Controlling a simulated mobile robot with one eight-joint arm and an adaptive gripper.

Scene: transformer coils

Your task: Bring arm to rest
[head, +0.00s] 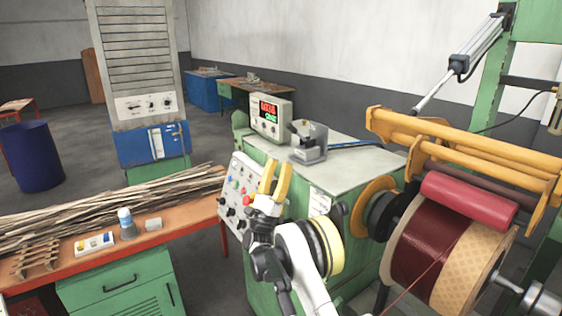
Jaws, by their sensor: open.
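My gripper (274,182) is in the middle of the head view, with two yellow fingers pointing up and spread apart. It is open, and nothing shows between the fingers. It is in front of the green machine cabinet, just right of the control panel (238,195) with its coloured buttons. I cannot tell whether it touches the cabinet. My white arm comes up from the bottom of the view and hides part of the cabinet's front.
A coil winder with a dark red coil (430,250), a red roller (470,200) and yellow bars (470,150) stands close on the right. A display box (271,118) stands on the cabinet top (350,160). An orange bench (150,240) with wood strips is at left.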

